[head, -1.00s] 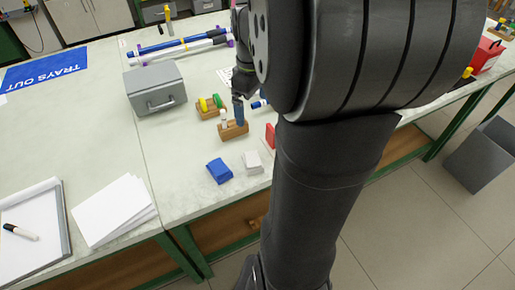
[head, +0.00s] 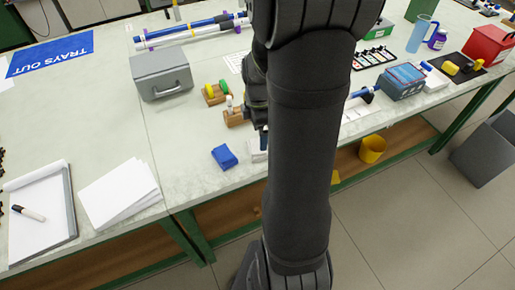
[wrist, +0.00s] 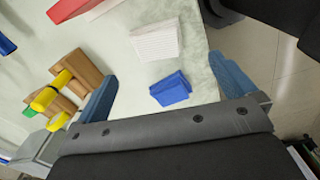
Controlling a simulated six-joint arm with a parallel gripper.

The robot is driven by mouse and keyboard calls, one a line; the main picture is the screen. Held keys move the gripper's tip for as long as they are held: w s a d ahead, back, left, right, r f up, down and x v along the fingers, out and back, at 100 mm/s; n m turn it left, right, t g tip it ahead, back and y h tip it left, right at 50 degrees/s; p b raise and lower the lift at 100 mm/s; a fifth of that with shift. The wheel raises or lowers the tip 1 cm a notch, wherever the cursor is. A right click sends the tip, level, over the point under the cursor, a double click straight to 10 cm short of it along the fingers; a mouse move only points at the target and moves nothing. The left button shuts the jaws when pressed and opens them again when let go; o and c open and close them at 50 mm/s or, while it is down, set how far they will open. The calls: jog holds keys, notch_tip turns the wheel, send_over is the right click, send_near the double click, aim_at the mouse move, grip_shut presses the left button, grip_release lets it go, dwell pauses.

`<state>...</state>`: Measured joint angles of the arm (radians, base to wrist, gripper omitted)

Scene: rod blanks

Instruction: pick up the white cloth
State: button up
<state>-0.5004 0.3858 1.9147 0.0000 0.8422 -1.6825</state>
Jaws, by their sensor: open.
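The white cloth (wrist: 157,41) lies folded on the table in the wrist view, ahead of my gripper's fingertips. In the head view only its left part (head: 256,153) shows, with the rest hidden by my arm. A folded blue cloth (wrist: 170,90) lies beside it, nearer my gripper in the wrist view, and it also shows in the head view (head: 224,157). My gripper (wrist: 163,70) is open and empty, its two blue fingers wide apart above the table. The blue cloth appears between the fingers, and I see no contact.
Wooden blocks with yellow and green pieces (wrist: 70,80) stand left of my gripper in the wrist view. A red item (wrist: 75,9) lies beyond them. A grey box (head: 161,75) stands farther back. The table's edge is close by the cloths.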

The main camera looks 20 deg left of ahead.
jog(key=f, duration=0.9)
jog(key=shift+w+a, duration=0.1)
jog(key=shift+w, duration=0.1)
jog(key=c, duration=1)
